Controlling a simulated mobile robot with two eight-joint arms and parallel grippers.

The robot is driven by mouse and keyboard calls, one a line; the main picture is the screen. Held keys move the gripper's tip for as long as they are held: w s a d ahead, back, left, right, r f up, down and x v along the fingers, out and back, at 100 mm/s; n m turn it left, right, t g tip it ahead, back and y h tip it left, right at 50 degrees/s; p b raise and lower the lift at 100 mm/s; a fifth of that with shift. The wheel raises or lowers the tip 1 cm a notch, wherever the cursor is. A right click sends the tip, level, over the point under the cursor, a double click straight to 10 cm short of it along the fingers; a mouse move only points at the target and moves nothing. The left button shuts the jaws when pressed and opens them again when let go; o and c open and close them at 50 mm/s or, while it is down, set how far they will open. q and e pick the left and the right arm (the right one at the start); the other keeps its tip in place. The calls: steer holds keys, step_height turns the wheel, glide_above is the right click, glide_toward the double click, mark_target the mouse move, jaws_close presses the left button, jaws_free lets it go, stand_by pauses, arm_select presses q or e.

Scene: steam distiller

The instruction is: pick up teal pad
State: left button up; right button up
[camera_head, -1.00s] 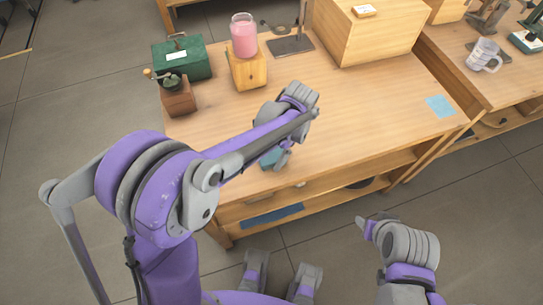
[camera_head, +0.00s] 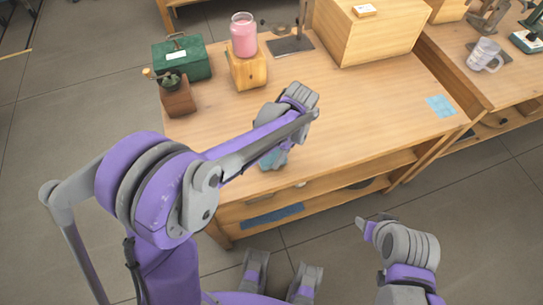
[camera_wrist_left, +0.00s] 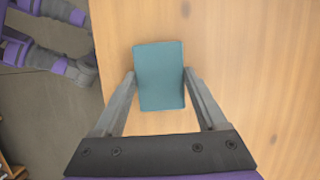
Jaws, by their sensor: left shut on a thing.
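The teal pad (camera_wrist_left: 159,76) is a small flat rectangle near the table's front edge. In the left wrist view it lies between the two fingers of my left gripper (camera_wrist_left: 159,82), which touch its left and right sides. My left gripper is shut on it. In the head view my left gripper (camera_head: 275,158) reaches down to the tabletop, and only part of the teal pad (camera_head: 266,160) shows beside the fingers. I cannot tell whether the pad is off the table. My right gripper (camera_head: 366,227) is off the table's front, and its jaw opening is not clear.
The wooden table (camera_head: 350,125) is clear right of my left arm. A light blue sheet (camera_head: 441,106) lies at its right. A jar of pink liquid (camera_head: 243,36) on a wooden block (camera_head: 247,72), a green box (camera_head: 184,57), a grinder (camera_head: 176,94) and a large wooden box (camera_head: 372,32) stand behind.

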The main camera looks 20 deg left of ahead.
mark_target(273, 155)
arm_select(q)
steer(key=c, duration=0.3)
steer(key=shift+r, duration=0.25)
steer(key=shift+c, duration=0.2)
step_height(273, 155, up, 10)
steer(key=p, duration=0.1)
